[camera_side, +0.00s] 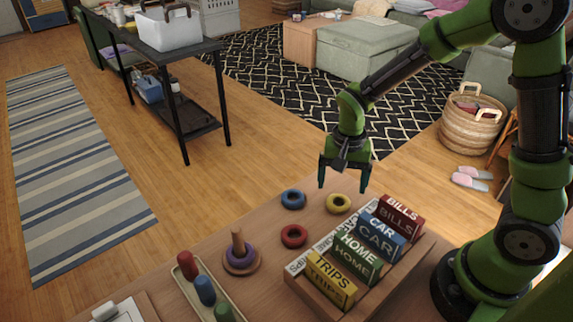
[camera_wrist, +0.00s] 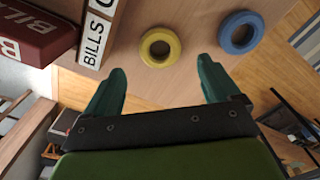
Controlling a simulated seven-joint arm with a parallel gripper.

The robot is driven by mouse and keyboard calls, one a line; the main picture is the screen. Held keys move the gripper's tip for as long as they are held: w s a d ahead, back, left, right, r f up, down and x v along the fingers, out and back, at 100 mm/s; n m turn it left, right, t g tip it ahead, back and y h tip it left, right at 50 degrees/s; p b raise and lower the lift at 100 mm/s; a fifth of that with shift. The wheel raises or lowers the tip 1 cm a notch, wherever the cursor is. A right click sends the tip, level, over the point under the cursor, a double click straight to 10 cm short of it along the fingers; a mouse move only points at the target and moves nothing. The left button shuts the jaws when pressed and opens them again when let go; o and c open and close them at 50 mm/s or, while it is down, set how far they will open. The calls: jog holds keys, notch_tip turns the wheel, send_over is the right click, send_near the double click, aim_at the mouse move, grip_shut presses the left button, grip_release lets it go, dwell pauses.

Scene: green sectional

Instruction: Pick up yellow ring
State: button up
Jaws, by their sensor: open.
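The yellow ring (camera_side: 338,203) lies flat on the wooden table, left of the row of labelled boxes. In the wrist view the yellow ring (camera_wrist: 147,48) lies beyond the fingertips, roughly between their lines, with its hole visible. My gripper (camera_side: 344,186) is open and empty, pointing down above the table near the yellow ring. In the wrist view my gripper (camera_wrist: 162,80) shows two green fingers spread apart, with nothing between them.
A blue ring (camera_side: 293,199) and a red ring (camera_side: 294,236) lie nearby on the table. Labelled boxes (camera_side: 357,252) stand in a wooden holder to the right. A peg stand with a purple ring (camera_side: 240,258) and a tray of coloured cylinders (camera_side: 205,290) stand at the front left.

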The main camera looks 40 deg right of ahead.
aim_at(339, 197)
jog(key=f, duration=0.5)
jog(key=shift+s+a+f, duration=0.1)
jog(key=shift+s+a, duration=0.05)
jog(key=shift+a, duration=0.1)
jog(key=c, duration=1.1)
